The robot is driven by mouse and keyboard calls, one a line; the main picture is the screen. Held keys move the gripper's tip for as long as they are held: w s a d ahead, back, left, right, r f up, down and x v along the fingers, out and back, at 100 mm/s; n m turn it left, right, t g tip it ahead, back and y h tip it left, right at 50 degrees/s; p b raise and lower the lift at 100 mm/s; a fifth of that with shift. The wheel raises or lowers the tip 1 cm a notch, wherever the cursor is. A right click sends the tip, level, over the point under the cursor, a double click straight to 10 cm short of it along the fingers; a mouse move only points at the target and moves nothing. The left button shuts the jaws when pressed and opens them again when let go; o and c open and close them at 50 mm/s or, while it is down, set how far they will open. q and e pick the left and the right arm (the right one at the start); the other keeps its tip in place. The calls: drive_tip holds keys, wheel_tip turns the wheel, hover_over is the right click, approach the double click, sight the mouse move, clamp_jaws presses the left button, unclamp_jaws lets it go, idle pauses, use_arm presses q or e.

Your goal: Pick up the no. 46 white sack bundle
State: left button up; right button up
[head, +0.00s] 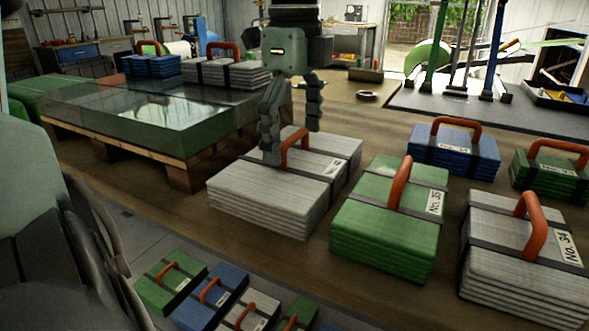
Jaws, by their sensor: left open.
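A white sack bundle (250,200) with dark straps and an orange handle (295,150) lies on the brown surface near the middle of the head view. Its label (333,168) is too small and angled to read surely. My left gripper (291,141) points down over this bundle. Its fingers are apart, one on the near left side of the handle and one beyond it at the right. The near finger hides part of the handle and of the bundle's top. Whether the fingers touch the handle I cannot tell. My right gripper is not in view.
A green bundle (385,225), labelled No. 35, stands close at the right. Another white bundle (510,265), No. 34, is farther right, with a blue one (455,158) and a green one (550,178) behind. A loaded pallet (130,148) stands left. Smaller bundles lie in front below.

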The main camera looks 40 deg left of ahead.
use_arm(q)
drive_tip(key=shift+c, duration=0.4)
drive_tip(key=c, duration=1.9)
drive_tip(key=shift+r, duration=0.1)
